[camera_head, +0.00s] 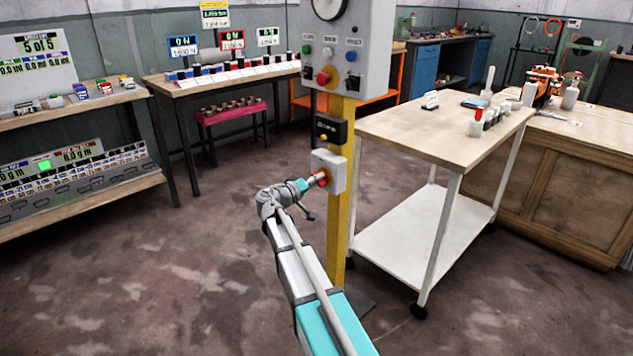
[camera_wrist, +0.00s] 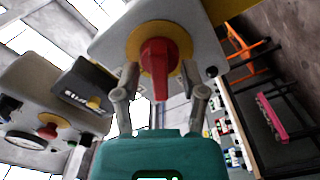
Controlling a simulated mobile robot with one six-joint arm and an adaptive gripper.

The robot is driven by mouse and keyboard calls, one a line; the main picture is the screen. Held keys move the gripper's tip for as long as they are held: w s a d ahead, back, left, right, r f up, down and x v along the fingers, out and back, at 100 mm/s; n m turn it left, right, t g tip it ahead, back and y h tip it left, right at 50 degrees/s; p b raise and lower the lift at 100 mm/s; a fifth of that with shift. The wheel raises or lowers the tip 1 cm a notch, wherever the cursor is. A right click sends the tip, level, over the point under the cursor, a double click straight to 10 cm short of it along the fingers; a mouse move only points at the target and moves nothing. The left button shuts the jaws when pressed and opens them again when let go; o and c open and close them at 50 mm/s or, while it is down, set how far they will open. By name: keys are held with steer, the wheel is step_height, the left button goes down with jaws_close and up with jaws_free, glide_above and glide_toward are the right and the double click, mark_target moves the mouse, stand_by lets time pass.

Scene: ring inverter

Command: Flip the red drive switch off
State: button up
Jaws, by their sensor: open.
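The red drive switch (camera_head: 322,178) is a rotary handle on a grey box (camera_head: 336,166) fixed to the yellow post. In the wrist view the red handle (camera_wrist: 157,64) stands out from a round yellow plate (camera_wrist: 134,44) on the grey box face. My gripper (camera_head: 312,181) is at the switch in the head view. In the wrist view my gripper (camera_wrist: 165,85) is open, with one finger on each side of the handle's lower end. Gaps show between the fingers and the handle. In the head view my gripper partly hides the switch.
Above on the yellow post (camera_head: 343,220) are a small black box (camera_head: 331,130) and a grey control panel (camera_head: 345,45) with a red button (camera_head: 324,77). A wooden-topped cart (camera_head: 425,125) stands close on the right. The floor to the left is clear.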

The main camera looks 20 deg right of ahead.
steer(key=shift+d, duration=0.1)
steer(key=shift+c, duration=0.2)
jaws_close()
steer(key=shift+n, duration=3.3)
steer(key=shift+w, duration=0.1)
steer(key=shift+o, duration=0.2)
jaws_free()
